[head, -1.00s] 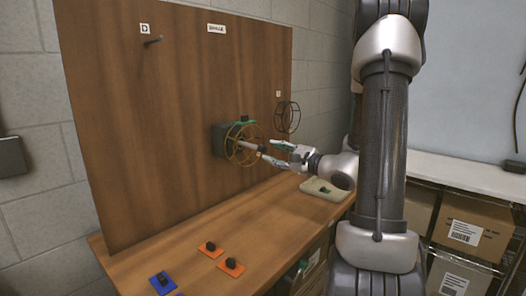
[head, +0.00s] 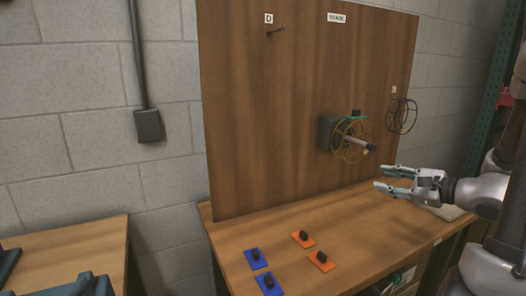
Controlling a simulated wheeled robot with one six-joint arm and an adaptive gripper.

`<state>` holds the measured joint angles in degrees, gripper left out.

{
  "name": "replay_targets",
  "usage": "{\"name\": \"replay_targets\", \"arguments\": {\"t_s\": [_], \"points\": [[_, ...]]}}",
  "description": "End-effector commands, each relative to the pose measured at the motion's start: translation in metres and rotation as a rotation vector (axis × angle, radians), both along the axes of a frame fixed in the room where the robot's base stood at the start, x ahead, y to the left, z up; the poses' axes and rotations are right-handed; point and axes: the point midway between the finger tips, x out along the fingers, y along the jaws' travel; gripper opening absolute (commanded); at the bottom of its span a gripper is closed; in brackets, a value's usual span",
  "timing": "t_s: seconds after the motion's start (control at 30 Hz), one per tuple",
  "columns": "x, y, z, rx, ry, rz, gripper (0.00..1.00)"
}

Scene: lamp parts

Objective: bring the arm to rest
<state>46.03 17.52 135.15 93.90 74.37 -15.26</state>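My gripper (head: 385,177) is in front of the wooden board, to the right of the middle of the picture. Its fingers are spread apart with nothing between them. A yellow wire ring (head: 352,152) sits around a pale rod (head: 361,143) that sticks out of a dark box (head: 327,133) on the board. The gripper is below and to the right of the ring and looks apart from it. A black wire ring (head: 403,116) hangs on the board's right side.
The wooden board (head: 290,100) stands behind a workbench (head: 345,235). Blue and orange plates with black knobs, such as one orange plate (head: 322,262), lie on the bench. A second table (head: 70,245) is at lower left. A bare peg (head: 276,31) is under label D.

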Motion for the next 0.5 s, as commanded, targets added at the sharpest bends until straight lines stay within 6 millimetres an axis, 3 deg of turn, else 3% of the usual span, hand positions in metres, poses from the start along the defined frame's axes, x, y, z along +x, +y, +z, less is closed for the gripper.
{"name": "replay_targets", "arguments": {"t_s": [0.17, 0.3, 0.4, 0.5], "points": [[-0.106, 0.043, -0.034, -0.275, 0.233, 0.398, 0.37], [-0.182, 0.038, -0.037, -0.661, 0.337, 0.735, 0.37], [-0.210, 0.017, -0.024, -0.967, 0.348, 0.920, 0.37], [-0.220, -0.003, 0.000, -1.265, 0.304, 1.051, 0.37]]}}
